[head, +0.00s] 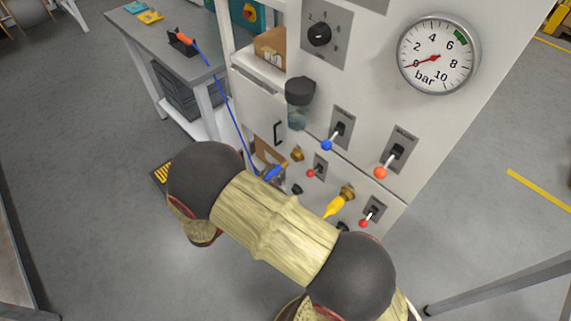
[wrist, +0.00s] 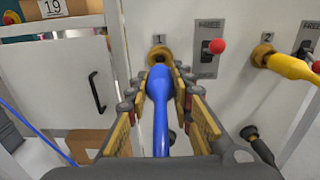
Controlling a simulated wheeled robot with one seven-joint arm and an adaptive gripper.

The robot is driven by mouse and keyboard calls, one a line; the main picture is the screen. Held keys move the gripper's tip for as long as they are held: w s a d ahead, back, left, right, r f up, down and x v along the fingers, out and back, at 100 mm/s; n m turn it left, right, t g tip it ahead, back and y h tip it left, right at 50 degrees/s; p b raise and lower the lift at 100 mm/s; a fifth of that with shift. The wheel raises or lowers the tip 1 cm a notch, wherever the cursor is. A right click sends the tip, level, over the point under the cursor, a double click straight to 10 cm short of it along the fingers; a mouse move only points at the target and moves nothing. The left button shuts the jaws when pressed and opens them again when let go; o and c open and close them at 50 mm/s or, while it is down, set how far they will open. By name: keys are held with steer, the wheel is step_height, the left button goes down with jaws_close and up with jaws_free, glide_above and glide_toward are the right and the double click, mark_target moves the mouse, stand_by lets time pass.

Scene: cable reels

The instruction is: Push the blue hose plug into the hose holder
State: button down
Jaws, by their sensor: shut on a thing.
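The blue hose plug (wrist: 158,98) is between the fingers of my gripper (wrist: 160,82), which is shut on it. Its front points at the brass socket (wrist: 159,54) marked 1 on the white panel. Plug and socket are in line and close; I cannot tell whether they touch. In the head view the plug (head: 271,173) shows just past my arm, low and left of the brass socket (head: 297,154). The blue hose (head: 230,107) runs up to an orange end in a black stand (head: 182,41) on the grey bench. I cannot tell which part is the hose holder.
A yellow plug (wrist: 290,66) sits in brass socket 2 at the right. A red-tipped lever (wrist: 216,46) stands between the sockets. A black stub (wrist: 256,141) juts out below. A black door handle (wrist: 97,91) is at the left.

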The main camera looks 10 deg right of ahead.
steer(key=v, duration=0.6)
steer(key=shift+p, duration=0.35)
stand_by(0.4)
